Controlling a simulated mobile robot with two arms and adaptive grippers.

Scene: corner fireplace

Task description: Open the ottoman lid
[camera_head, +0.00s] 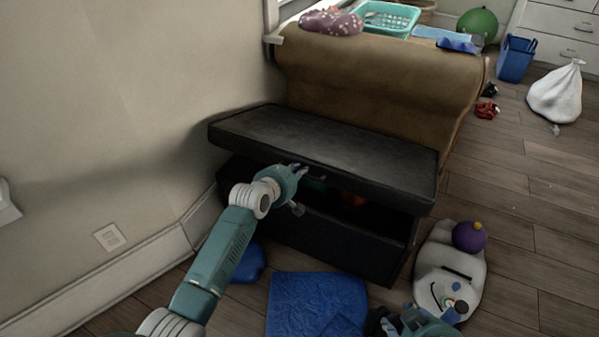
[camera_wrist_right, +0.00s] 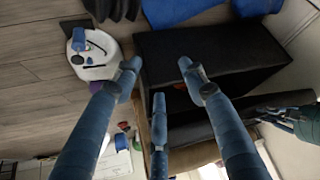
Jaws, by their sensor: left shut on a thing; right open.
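The ottoman is a black box (camera_head: 335,240) against the wall, with a dark, thick lid (camera_head: 330,145). The lid is partly raised at its front, and a dark gap shows below it. An orange thing (camera_head: 353,200) and a bit of green show inside the gap.
A brown sofa or bench (camera_head: 380,85) stands behind, holding a teal basket (camera_head: 388,18). A white snowman-like plush (camera_head: 448,270) with a purple ball (camera_head: 469,237) lies right of the box. A blue cloth (camera_head: 315,303) lies in front.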

